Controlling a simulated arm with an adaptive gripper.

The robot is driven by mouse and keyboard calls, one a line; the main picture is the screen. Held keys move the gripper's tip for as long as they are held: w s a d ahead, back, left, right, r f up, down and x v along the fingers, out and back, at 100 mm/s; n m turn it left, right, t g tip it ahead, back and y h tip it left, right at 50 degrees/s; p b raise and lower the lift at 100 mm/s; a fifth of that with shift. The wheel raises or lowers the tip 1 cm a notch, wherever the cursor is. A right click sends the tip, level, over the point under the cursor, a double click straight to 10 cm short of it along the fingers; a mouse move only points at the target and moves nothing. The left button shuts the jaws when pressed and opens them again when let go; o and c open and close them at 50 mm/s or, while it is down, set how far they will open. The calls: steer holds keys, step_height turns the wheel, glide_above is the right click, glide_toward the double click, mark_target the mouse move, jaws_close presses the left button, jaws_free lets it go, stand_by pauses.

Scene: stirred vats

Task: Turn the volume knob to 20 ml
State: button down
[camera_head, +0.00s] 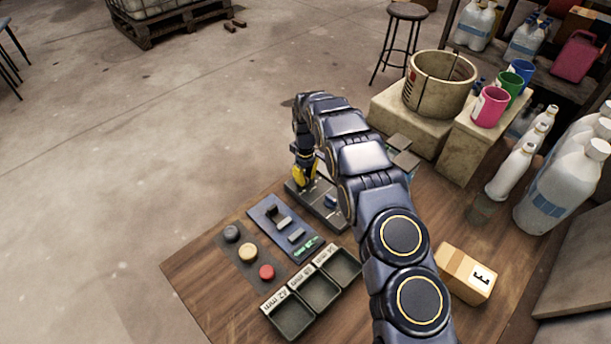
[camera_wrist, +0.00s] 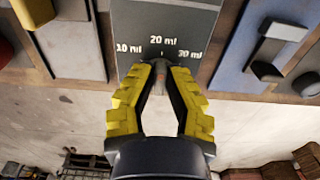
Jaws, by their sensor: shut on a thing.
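My gripper (camera_head: 304,176) reaches down over the dark grey dial panel (camera_head: 328,214) at the far left edge of the table. In the wrist view, the yellow fingers of my gripper (camera_wrist: 159,72) are closed on the small grey volume knob (camera_wrist: 159,79), one finger on each side. The dial panel (camera_wrist: 190,22) carries the labels 10 ml at the left, 20 ml in the middle and 30 ml at the right. The knob lies just below the 20 ml label. The fingers partly cover it, so its exact setting is hard to tell.
Beside the dial panel lies a blue panel (camera_head: 259,216) with grey sliders. Black, yellow and red buttons (camera_head: 267,272) and labelled trays (camera_head: 292,318) are nearer. A cardboard box (camera_head: 466,273), large white bottles (camera_head: 563,190) and a round vat (camera_head: 437,93) stand right of my arm.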

mark_target(306, 177)
steer(key=shift+s+f, duration=0.1)
steer(key=shift+f, duration=0.05)
steer(key=c, duration=1)
jaws_free()
steer(key=shift+c, duration=0.2)
step_height(306, 177, up, 12)
